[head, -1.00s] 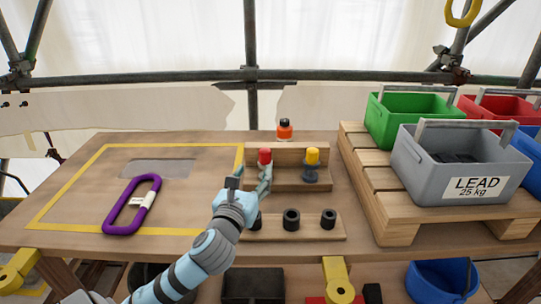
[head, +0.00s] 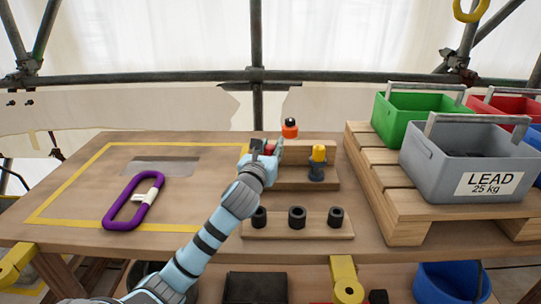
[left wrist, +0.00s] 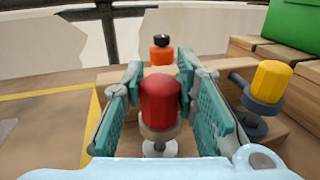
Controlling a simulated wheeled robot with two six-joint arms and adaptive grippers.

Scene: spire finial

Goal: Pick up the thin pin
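A pin with a red cap (left wrist: 159,103) and a pale grey stem stands upright between the fingers of my left gripper (left wrist: 160,75) in the left wrist view. The fingers are spread on both sides of the cap and look open. In the head view my left gripper (head: 272,149) is at the wooden rack (head: 300,184) and mostly hides the red-capped pin. A second pin with a yellow cap (head: 318,154) and a dark grey body stands to its right, also in the left wrist view (left wrist: 270,83). Which pin is thinner is unclear. My right gripper is out of view.
An orange bottle with a black cap (head: 290,129) stands behind the rack. A board with three black sockets (head: 297,218) lies in front. A purple carabiner (head: 127,213) lies left. A pallet (head: 400,205) with crates, including a grey LEAD crate (head: 440,165), stands right.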

